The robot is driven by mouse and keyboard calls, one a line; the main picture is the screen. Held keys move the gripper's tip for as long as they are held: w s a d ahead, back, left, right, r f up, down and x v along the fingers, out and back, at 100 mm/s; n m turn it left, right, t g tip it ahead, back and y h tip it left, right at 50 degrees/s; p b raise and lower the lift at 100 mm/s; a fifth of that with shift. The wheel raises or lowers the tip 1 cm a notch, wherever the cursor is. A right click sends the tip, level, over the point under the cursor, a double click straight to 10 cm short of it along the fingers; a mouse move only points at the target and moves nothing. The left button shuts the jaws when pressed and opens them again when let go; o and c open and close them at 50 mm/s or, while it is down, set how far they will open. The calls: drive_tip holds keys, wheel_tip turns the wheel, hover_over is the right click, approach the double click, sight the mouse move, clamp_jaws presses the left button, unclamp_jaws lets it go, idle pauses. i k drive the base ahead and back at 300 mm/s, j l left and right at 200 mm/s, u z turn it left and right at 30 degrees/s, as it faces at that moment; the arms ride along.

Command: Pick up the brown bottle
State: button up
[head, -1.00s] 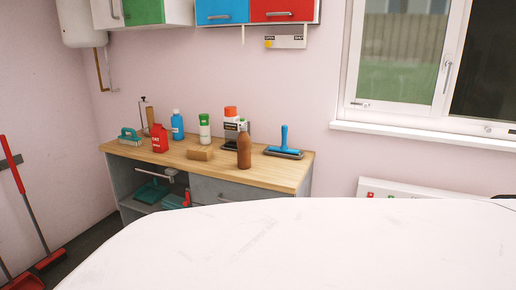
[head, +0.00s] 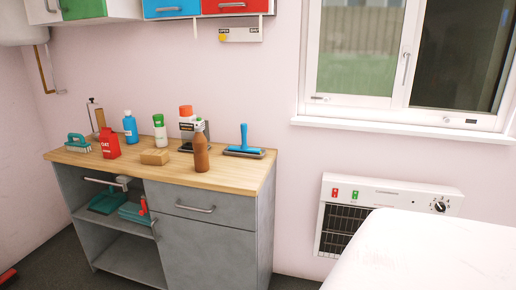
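The brown bottle (head: 201,153) stands upright on the wooden top of a grey cabinet, near its front edge and right of the middle. A tan block (head: 155,157) lies to its left. My gripper is not in view.
A red carton (head: 109,143), a blue bottle (head: 130,127) and a green-capped bottle (head: 160,130) share the wooden top (head: 225,177). A white surface (head: 420,255) fills the lower right. A wall heater (head: 375,205) is behind it. Grey floor shows before the cabinet.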

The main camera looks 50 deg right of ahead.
sight(200, 144)
drive_tip(key=j+z, duration=0.15)
drive_tip(key=z, duration=1.1)
drive_tip(key=i+l+u, duration=0.25)
drive_tip(key=i+l, duration=0.3)
drive_tip(key=i, duration=0.15)
drive_tip(key=i+l+u, duration=0.3)
drive_tip(key=i+l, duration=0.35)
drive_tip(key=i+l+u, duration=0.25)
drive_tip(key=i+l, duration=0.3)
drive_tip(key=l, duration=0.25)
